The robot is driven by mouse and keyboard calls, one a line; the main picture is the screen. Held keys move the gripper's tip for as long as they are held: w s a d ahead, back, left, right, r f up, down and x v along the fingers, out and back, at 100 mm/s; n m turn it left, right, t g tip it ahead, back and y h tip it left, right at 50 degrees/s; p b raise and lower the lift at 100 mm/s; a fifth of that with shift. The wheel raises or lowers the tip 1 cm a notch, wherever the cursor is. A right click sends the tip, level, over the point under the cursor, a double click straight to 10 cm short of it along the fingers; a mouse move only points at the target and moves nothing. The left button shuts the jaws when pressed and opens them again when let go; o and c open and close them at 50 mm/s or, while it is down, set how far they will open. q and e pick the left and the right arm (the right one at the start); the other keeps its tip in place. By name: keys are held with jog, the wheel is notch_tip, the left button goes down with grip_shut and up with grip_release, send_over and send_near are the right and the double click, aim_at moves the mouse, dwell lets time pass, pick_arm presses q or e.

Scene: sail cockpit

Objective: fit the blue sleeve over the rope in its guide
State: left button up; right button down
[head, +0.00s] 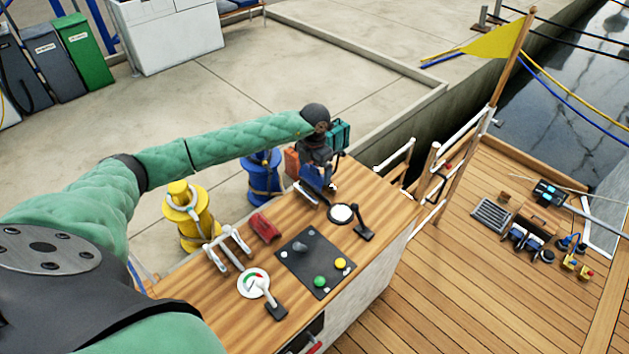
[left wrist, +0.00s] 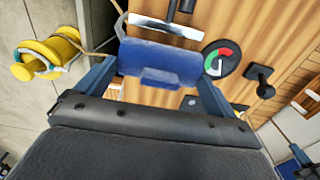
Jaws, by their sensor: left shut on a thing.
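My left gripper (head: 318,182) is shut on the blue sleeve (head: 314,177) over the far end of the wooden console. In the left wrist view the blue sleeve (left wrist: 160,62) spans between the two fingers of my left gripper (left wrist: 155,88). A pale metal plate (head: 305,194) lies beside and below the gripper. It also shows in the left wrist view (left wrist: 165,26), close beyond the sleeve. A tan rope (left wrist: 92,50) runs from the yellow spool toward the sleeve. I cannot tell whether the sleeve touches the rope or guide. My right gripper is not in view.
The console (head: 205,289) carries a red block (head: 264,227), white-and-metal rails (head: 227,248), a dial (head: 252,284), a black lever (head: 363,225) and a dark button panel (head: 316,264). A yellow spool (head: 186,212) and a blue spool (head: 262,178) stand behind.

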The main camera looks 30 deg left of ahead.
aim_at(314, 175)
pick_arm(q)
notch_tip(314, 175, down, 6)
jog(key=shift+r+p, duration=0.1)
jog(key=shift+p, duration=0.5)
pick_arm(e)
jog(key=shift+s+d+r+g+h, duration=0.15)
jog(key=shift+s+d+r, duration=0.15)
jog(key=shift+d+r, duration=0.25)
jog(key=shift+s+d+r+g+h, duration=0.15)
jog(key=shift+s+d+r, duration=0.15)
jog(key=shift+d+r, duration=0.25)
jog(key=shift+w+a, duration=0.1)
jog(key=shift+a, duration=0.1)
pick_arm(q)
jog(key=o, duration=0.8)
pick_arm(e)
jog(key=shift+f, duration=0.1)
